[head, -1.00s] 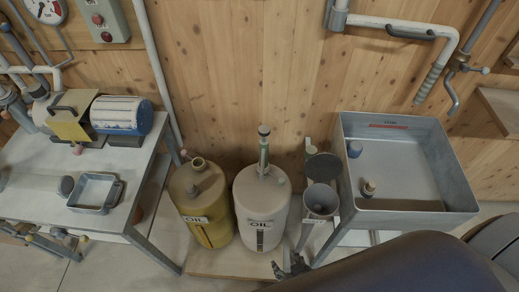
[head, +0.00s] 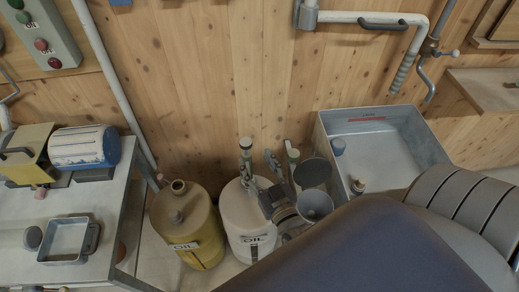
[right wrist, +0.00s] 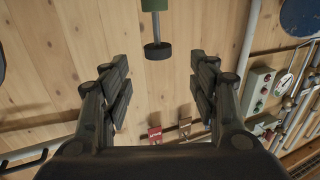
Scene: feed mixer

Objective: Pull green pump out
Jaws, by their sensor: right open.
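The green pump (head: 246,160) stands upright in the top of the white oil can (head: 238,208), with a dark knob at its upper end. My right gripper (head: 259,172) is open beside the pump, over the can's top, its arm coming in from the lower right. In the right wrist view the green pump (right wrist: 156,22) and its dark knob show beyond the two spread fingers (right wrist: 160,85), near the gap's middle line. Nothing is between the fingertips. My gripper and arm hide the can's right side. My left gripper is not in view.
A yellow oil can (head: 184,230) stands close on the left. A grey funnel (head: 315,203) and a dark round plate (head: 312,172) are right of my gripper. A metal sink (head: 400,165) stands at the right, a workbench (head: 105,215) at the left. The wooden wall is behind.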

